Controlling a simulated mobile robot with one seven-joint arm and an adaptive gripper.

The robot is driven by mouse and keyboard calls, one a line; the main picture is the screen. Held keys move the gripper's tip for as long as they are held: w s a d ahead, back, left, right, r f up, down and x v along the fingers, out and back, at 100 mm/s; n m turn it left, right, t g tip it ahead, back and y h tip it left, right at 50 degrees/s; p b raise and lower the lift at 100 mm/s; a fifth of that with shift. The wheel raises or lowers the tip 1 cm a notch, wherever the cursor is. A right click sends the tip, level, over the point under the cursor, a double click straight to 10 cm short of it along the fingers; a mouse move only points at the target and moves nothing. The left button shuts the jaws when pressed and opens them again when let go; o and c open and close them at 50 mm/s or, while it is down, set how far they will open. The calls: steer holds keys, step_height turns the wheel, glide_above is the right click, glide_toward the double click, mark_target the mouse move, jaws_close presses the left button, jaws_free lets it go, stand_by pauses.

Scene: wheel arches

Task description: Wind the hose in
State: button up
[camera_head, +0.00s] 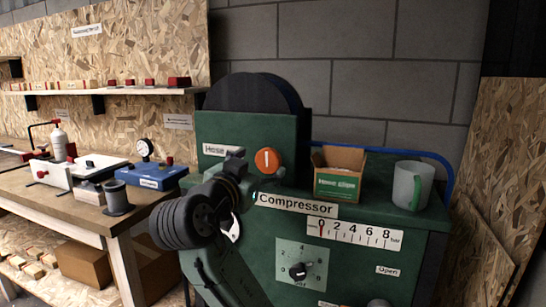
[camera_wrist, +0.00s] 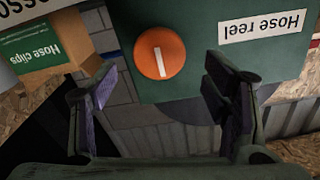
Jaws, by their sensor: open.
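The hose reel shows as a dark round drum (camera_head: 253,92) behind a green upright housing (camera_head: 222,130) on top of the compressor. On the front of the housing is a round orange knob (camera_head: 267,161) with a white bar mark, upright in the head view. The knob also shows in the wrist view (camera_wrist: 155,53), beside the "Hose reel" label (camera_wrist: 262,27). My gripper (camera_wrist: 161,82) is open and empty, its fingers spread to either side of the knob's line, apparently not touching it. In the head view my gripper (camera_head: 256,171) is in front of the housing and partly covers the label.
A workbench (camera_head: 85,212) with tools is at left.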

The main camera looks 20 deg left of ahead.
mark_target(267, 160)
steer(key=w+p, duration=0.1)
steer(key=w, duration=0.5)
steer(key=shift+w+d, duration=0.1)
steer(key=shift+d, duration=0.05)
steer(key=shift+c, duration=0.3)
steer(key=c, duration=1.1)
steer(key=shift+n, duration=0.3)
